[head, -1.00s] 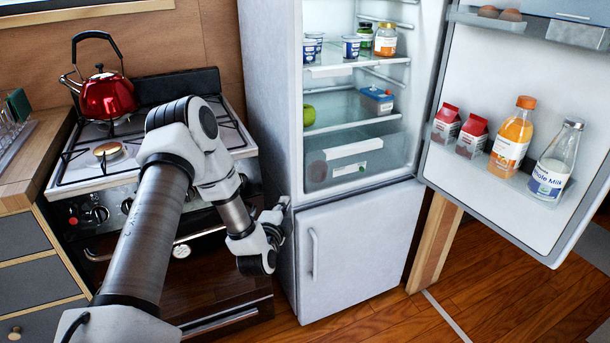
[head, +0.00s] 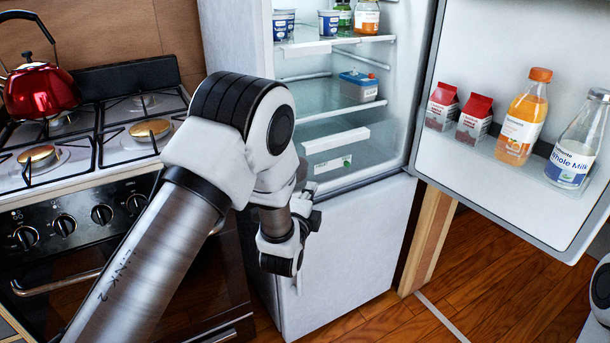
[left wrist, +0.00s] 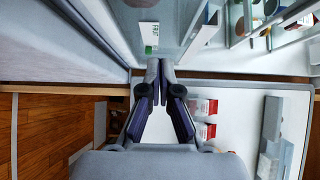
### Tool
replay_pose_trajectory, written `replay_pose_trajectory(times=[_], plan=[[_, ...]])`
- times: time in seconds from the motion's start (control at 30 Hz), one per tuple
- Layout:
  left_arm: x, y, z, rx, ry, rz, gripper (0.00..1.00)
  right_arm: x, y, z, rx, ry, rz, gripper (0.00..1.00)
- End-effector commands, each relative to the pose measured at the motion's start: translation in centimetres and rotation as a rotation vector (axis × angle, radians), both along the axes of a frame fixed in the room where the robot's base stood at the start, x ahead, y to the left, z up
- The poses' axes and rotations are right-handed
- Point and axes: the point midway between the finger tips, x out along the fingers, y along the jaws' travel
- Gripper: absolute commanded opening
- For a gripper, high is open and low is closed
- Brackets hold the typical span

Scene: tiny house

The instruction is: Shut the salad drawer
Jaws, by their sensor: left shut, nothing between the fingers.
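The salad drawer (head: 322,154) is the clear box low in the open fridge, with a white handle strip (head: 336,140) and a white-green label. How far it stands out is hard to tell. My left gripper (head: 308,192) is shut and empty, just in front of the fridge at the height of the drawer's lower edge, left of its middle. In the left wrist view the closed fingertips (left wrist: 160,66) point at the drawer's front (left wrist: 172,30), close below the label (left wrist: 150,38). Whether they touch it is unclear. My arm hides the drawer's left part.
The open fridge door (head: 520,190) holds milk (head: 578,150), juice (head: 523,120) and red cartons to the right. The stove (head: 90,150) with a red kettle (head: 38,88) is at the left. The lower fridge door (head: 350,250) is closed.

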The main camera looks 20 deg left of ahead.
Motion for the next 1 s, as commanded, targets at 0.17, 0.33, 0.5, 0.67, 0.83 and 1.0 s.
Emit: replay_pose_trajectory(times=[0.17, 0.33, 0.5, 0.67, 0.83, 1.0], plan=[[4.0, 0.5, -0.1, -0.001, -0.004, 0.001, 0.0, 0.0, 0.0, -0.6, 0.0, 0.0, 0.0, 0.4], [6.1, 2.6, -0.2, -0.002, -0.001, 0.003, 0.0, 0.0, 0.0, -1.1, 0.0, 0.0, 0.0, 0.4], [7.0, 3.7, -0.1, -0.001, 0.0, 0.0, 0.0, 0.0, 0.0, -1.2, 0.0, 0.0, 0.0, 0.4], [7.1, 3.8, 0.0, 0.0, 0.001, -0.001, 0.0, 0.0, 0.0, -1.2, 0.0, 0.0, 0.0, 0.4], [7.1, 3.8, 0.0, 0.0, 0.0, 0.0, 0.0, 0.0, 0.0, -1.2, 0.0, 0.0, 0.0, 0.4], [8.6, 5.6, 0.0, -0.004, -0.002, 0.002, 0.0, 0.0, 0.0, -1.1, 0.0, 0.0, 0.0, 0.4]])
